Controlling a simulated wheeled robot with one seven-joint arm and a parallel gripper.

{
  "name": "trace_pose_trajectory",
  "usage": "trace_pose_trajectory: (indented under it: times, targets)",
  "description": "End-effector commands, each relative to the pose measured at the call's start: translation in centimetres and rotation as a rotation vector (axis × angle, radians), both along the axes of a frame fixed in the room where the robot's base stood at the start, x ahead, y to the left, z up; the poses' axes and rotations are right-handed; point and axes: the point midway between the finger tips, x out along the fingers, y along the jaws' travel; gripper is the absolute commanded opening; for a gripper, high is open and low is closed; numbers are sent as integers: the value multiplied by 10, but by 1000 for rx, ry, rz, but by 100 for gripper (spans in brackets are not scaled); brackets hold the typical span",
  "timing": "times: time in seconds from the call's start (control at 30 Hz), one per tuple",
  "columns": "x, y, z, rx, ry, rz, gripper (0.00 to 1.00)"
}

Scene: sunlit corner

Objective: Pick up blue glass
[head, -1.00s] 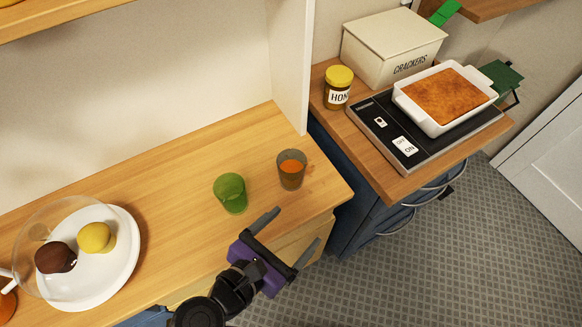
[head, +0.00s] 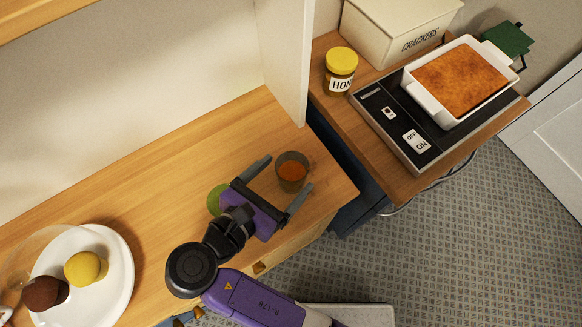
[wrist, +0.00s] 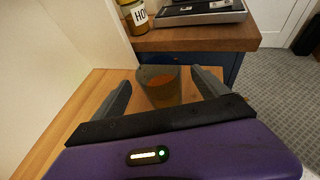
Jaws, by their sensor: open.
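No glass looks clearly blue. A smoky grey, see-through glass (head: 293,181) with something orange inside stands upright near the right end of the wooden counter (head: 180,160). It also shows in the wrist view (wrist: 159,88), between and beyond the fingers. My gripper (head: 289,172) is open, one finger on each side of this glass in the picture. I cannot tell if either finger touches it. A green glass (head: 214,200) stands to the left, mostly hidden behind my gripper.
A white upright panel (head: 283,60) rises behind the glass. Right of a gap, a second counter holds a honey jar (head: 340,70), a crackers box (head: 390,30) and a baking dish (head: 425,97) on a hotplate. A plate (head: 117,275) with two round items is left.

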Motion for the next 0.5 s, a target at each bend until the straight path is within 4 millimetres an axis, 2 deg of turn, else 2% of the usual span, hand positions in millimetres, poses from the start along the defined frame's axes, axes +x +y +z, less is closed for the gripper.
trace_pose_trajectory:
  times: [0.5]
  targets:
    - [48,-33,-21,-1,0,-2,86]
